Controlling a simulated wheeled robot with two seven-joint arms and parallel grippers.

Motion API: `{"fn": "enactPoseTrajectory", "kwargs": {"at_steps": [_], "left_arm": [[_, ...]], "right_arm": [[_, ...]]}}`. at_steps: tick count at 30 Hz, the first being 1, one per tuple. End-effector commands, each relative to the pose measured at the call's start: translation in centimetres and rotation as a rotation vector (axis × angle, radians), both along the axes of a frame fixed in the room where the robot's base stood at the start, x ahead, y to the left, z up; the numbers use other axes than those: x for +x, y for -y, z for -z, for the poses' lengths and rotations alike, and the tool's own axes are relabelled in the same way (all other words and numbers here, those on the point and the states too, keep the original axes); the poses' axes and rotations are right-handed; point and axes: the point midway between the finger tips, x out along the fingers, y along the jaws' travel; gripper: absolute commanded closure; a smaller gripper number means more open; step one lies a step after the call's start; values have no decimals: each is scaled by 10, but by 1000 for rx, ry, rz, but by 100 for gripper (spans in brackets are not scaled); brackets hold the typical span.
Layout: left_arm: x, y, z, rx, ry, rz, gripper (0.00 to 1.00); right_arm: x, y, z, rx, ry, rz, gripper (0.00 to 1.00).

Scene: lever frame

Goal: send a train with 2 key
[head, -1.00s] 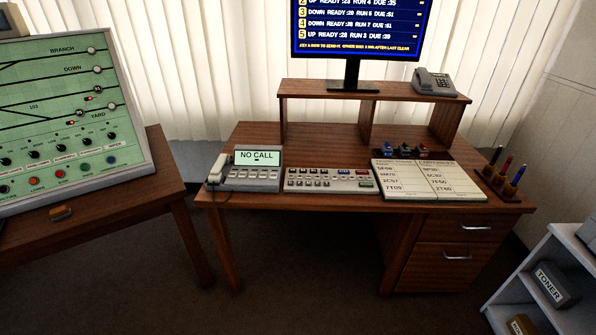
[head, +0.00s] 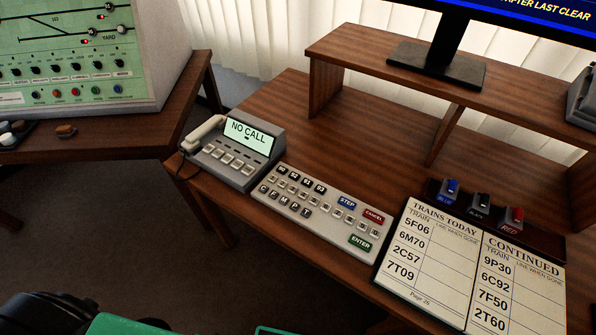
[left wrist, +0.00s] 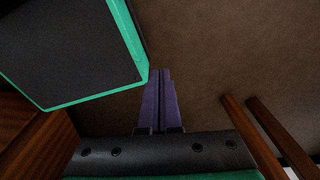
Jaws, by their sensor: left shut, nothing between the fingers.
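The keypad (head: 320,212) lies on the wooden desk in the head view. It has rows of dark keys, small pale keys too small to read, a blue STEP key (head: 347,203), a red CANCEL key (head: 374,216) and a green ENTER key (head: 360,243). The monitor (head: 520,12) shows only its lower edge, with the words "LAST CLEAR". My left gripper (left wrist: 160,75) shows in the left wrist view, its purple fingers shut and empty above brown carpet, away from the keypad. It is not visible in the head view. My right gripper is in neither view.
A phone (head: 232,153) reading NO CALL stands left of the keypad. An open train book (head: 470,265) lies right of it, with blue, black and red stamps behind. A raised shelf (head: 385,62) carries the monitor. The panel desk (head: 120,135) stands left across a gap.

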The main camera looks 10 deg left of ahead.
Motion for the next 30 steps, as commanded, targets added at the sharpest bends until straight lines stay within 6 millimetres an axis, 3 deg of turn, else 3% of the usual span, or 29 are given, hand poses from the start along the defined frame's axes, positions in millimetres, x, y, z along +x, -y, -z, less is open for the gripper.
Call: {"fn": "enactPoseTrajectory", "kwargs": {"at_steps": [8,11,14,18,21,25,30], "left_arm": [[-2,-7,-2,10,-4,-1,100],[21,-4,-14,7,20,6,100],[66,0,-42,1,61,18,100],[141,13,-105,-15,129,53,100],[185,25,-158,-34,173,86,100],[230,44,-237,-62,231,143,100],[262,70,-348,-97,301,239,100]], "right_arm": [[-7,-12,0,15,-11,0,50],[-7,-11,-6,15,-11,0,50],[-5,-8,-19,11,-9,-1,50],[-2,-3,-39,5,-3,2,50],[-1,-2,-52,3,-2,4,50],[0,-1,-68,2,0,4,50],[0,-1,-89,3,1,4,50]]}}
